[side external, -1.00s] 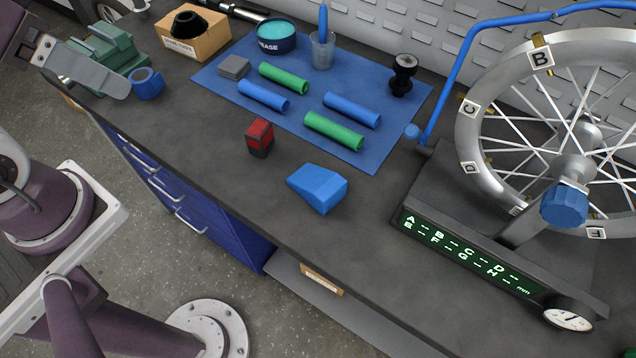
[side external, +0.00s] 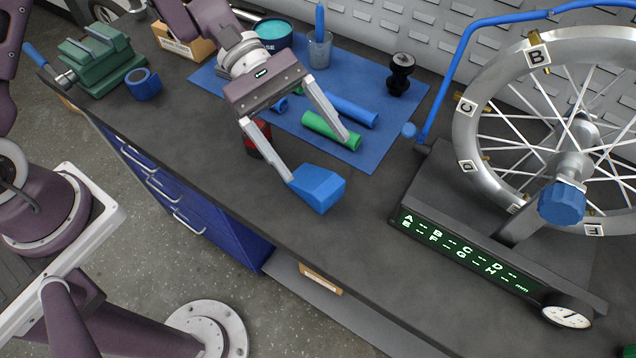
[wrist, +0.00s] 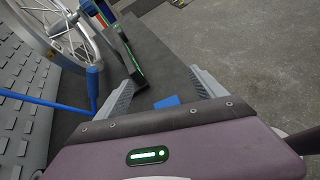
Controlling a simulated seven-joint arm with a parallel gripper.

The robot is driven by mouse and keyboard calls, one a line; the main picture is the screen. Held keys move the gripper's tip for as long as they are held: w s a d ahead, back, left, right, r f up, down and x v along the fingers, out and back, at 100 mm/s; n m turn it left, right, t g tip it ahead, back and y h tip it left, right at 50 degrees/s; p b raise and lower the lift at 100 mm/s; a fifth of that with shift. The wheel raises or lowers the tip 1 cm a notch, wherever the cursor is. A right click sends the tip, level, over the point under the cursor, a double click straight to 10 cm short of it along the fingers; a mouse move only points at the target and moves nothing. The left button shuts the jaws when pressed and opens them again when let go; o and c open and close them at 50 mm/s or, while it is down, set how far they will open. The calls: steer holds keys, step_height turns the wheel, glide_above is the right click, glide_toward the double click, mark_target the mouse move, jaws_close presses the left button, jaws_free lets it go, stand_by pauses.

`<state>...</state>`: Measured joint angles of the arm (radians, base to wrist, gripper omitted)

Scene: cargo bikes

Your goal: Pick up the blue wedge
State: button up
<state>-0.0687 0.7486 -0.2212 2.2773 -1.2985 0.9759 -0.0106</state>
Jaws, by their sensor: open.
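The blue wedge (side external: 319,188) lies on the dark bench top, in front of the blue mat. My gripper (side external: 318,160) is open above the bench, just behind the wedge. In the side view one fingertip overlaps the wedge's left end, and the other is over the green cylinder on the mat; I cannot tell whether either touches. In the wrist view the open fingers of my gripper (wrist: 166,82) show, with part of the blue wedge (wrist: 167,102) low between them. The rest of the wedge is hidden by the gripper body there.
The blue mat (side external: 385,85) holds green and blue cylinders and a black part. A red block (side external: 255,148) is partly hidden behind my left finger. The wheel stand (side external: 480,250) with its display is to the right. The bench front right of the wedge is clear.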

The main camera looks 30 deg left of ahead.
mark_target(320, 181)
steer(key=f+n, duration=0.1)
steer(key=w+f, duration=0.1)
steer(key=d+f+n+h, duration=0.1)
steer(key=f, duration=0.1)
steer(key=shift+w+n, duration=0.15)
steer(key=shift+n, duration=0.15)
steer(key=shift+t, duration=0.3)
step_height(320, 181, down, 6)
steer(key=shift+r, duration=0.1)
steer(key=shift+d+f, duration=0.9)
steer(key=shift+s+d+f, duration=0.2)
steer(key=shift+d, duration=0.2)
steer(key=c, duration=1.6)
steer(key=shift+c, duration=0.2)
steer(key=shift+r, duration=0.15)
